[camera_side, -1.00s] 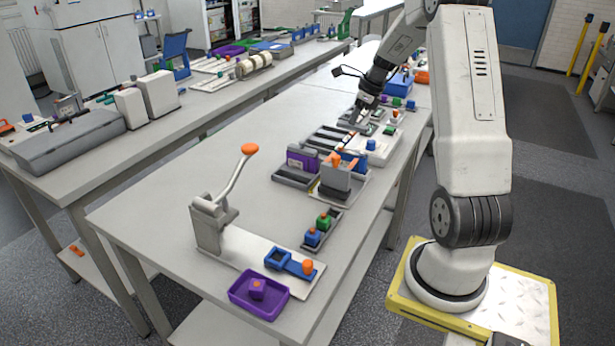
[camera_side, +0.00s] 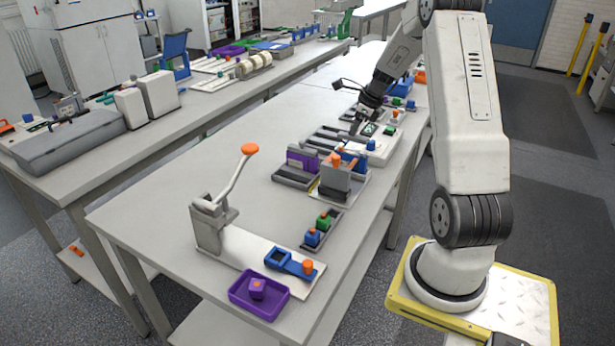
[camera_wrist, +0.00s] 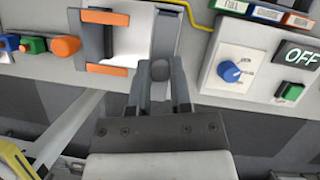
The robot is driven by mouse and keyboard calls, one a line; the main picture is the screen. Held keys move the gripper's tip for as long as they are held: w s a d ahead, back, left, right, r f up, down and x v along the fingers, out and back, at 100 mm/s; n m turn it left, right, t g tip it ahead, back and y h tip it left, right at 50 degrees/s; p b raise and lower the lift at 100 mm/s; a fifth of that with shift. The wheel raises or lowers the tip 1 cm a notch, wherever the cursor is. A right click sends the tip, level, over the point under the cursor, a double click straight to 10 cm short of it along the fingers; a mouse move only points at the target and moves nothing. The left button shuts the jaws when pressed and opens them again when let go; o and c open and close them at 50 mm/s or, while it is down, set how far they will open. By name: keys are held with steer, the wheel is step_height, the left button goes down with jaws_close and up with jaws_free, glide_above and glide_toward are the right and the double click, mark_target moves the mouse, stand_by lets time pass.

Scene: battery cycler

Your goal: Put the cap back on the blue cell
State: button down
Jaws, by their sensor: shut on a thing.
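My gripper (camera_side: 356,127) is low over the white panel unit at the far part of the near bench. In the wrist view, my gripper's fingers (camera_wrist: 160,88) are shut on a small dark grey round knob-like piece (camera_wrist: 160,70), in front of a white and grey housing. I cannot tell whether it is a cap. A blue cell (camera_side: 312,238) with a blue top stands in a small dark rack, next to a green cell (camera_side: 323,221). Both are well nearer the side camera than my gripper. No loose cap can be made out clearly.
The panel beside my gripper has a blue dial (camera_wrist: 229,72) and an OFF display (camera_wrist: 300,55). A grey frame with orange pads (camera_wrist: 107,69) is to the left. A lever press (camera_side: 210,222) and a purple tray (camera_side: 240,297) are at the front. The bench's left half is clear.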

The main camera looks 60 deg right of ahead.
mark_target(354, 137)
steer(key=shift+f, duration=1.35)
steer(key=shift+f, duration=0.6)
stand_by(1.9)
jaws_free()
stand_by(0.5)
steer(key=shift+r, duration=0.2)
steer(key=shift+r, duration=3.3)
